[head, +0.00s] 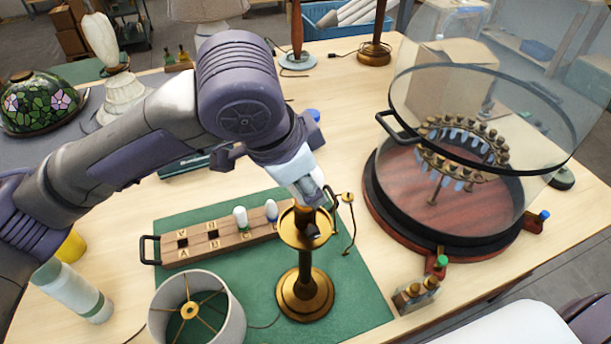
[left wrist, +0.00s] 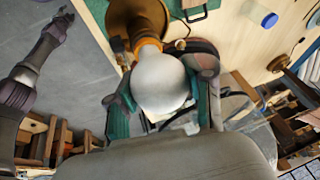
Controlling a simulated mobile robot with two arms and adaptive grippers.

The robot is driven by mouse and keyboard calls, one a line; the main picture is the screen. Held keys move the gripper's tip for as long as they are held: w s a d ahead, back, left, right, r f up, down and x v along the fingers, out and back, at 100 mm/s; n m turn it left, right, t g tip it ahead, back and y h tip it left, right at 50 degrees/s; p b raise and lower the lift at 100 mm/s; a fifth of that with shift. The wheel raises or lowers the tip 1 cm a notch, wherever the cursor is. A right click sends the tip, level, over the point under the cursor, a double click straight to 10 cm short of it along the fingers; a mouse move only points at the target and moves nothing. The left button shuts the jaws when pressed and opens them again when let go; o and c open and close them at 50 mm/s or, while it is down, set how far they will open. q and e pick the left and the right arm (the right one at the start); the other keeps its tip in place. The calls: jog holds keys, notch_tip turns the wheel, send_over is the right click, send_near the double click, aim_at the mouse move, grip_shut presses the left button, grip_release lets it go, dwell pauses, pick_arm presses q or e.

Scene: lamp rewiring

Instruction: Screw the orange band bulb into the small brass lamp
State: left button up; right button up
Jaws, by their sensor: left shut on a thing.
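The small brass lamp (head: 304,275) stands upright on the green mat (head: 355,292). My left gripper (head: 312,190) is over the lamp's top. In the left wrist view, its teal fingers (left wrist: 160,100) are shut around the white globe of the orange band bulb (left wrist: 160,80). The orange band (left wrist: 147,46) faces the brass lamp (left wrist: 125,18). In the head view the bulb is mostly hidden by the gripper; I cannot tell how far its base is in the socket. My right gripper (left wrist: 66,14) is small at the upper left of the wrist view, its jaws unclear.
A wooden bulb rack (head: 215,240) holds a green-banded bulb (head: 240,217) and a blue-banded bulb (head: 271,210) behind the lamp. A drum lampshade (head: 232,303) stands front left. A large glass-covered carousel (head: 445,215) stands to the right.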

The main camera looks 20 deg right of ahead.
pick_arm(q)
jog(key=shift+r+m+p, duration=0.2)
jog(key=shift+m+p, duration=0.2)
jog(key=shift+p, duration=0.1)
jog(key=m+g+p, duration=0.1)
jog(key=m+p, duration=0.1)
jog(key=m+g+p, duration=0.1)
jog(key=m+p, duration=0.1)
jog(key=m, duration=0.1)
jog(key=shift+r+g+h, duration=0.1)
jog(key=shift+g+h, duration=0.2)
jog(key=shift+h, duration=0.1)
jog(key=shift+f+m+g+p, duration=0.25)
jog(key=shift+m+p, duration=0.25)
jog(key=shift+m, duration=0.5)
jog(key=shift+s, duration=0.1)
